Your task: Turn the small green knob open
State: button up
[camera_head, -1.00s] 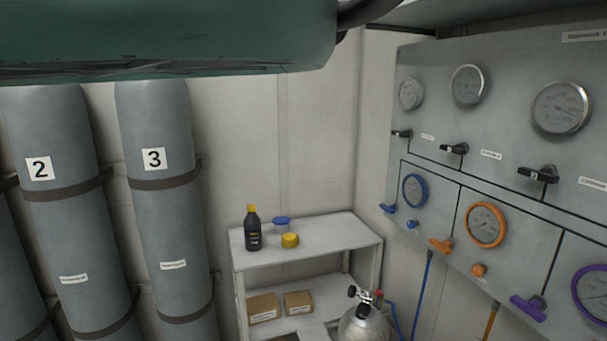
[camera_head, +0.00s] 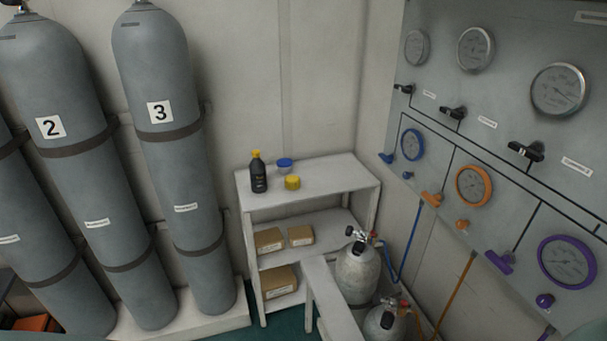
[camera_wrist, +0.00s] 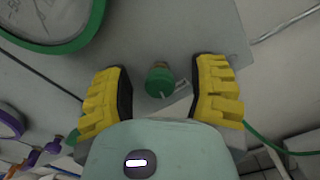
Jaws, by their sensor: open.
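The small green knob (camera_wrist: 159,82) shows in the wrist view on the grey panel, between the two yellow-padded fingers of my gripper (camera_wrist: 160,88). The fingers are open, one on each side of the knob, with a gap on both sides. Part of a green-rimmed gauge (camera_wrist: 85,35) is at the upper left of the wrist view. The head view shows neither the green knob nor my gripper.
In the head view, the grey panel carries blue, orange and purple gauges (camera_head: 567,262) with matching valves. A white shelf (camera_head: 312,190) stands left of it. Tall cylinders (camera_head: 185,165) line the left wall. A green hose (camera_wrist: 285,150) runs at the wrist view's lower right.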

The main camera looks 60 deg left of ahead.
jog(key=m+p, duration=0.3)
jog(key=m, duration=0.2)
jog(key=shift+m, duration=0.3)
